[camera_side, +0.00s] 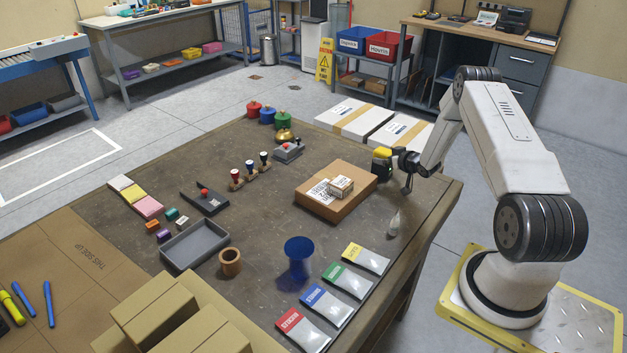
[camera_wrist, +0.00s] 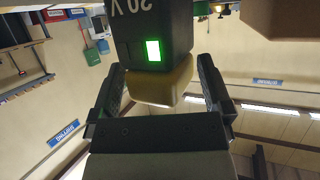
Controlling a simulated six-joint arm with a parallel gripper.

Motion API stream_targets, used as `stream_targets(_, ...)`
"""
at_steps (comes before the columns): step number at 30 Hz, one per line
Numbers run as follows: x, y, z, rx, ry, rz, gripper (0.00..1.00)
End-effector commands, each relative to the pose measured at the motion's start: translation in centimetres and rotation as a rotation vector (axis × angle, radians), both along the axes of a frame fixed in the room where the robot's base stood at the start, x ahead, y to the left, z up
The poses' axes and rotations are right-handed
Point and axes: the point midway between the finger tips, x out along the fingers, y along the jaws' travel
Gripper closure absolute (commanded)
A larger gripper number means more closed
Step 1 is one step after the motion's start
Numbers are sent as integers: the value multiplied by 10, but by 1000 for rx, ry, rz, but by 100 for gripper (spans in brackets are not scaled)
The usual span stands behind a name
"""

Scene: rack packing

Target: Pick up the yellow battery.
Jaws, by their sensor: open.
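The yellow battery (camera_side: 382,153) has a yellow part and a black part, and is near the right back corner of a brown cardboard box. In the wrist view the battery (camera_wrist: 160,84) fills the middle: a black body marked "20 V" with a green light, and a yellow end nearest me. My gripper (camera_side: 394,162) points sideways at it from the right. In the wrist view my gripper's open fingers (camera_wrist: 162,76) lie on both sides of the yellow end, with a gap at the right; contact at the left is unclear.
A clear pointed object (camera_side: 394,223) lies near the table's right edge. White boxes (camera_side: 349,117) are behind.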

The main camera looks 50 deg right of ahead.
Motion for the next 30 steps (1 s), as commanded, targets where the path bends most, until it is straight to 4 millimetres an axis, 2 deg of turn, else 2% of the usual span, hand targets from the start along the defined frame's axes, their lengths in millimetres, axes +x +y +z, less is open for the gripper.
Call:
stream_targets(14,0,0,0,0,-1,0,0)
stream_targets(21,0,0,0,0,-1,0,76)
stream_targets(23,0,0,0,-1,-1,-1,95)
stream_targets(24,0,0,0,-1,-1,-1,100)
stream_targets(30,1,-1,2,-3,-4,-1,100)
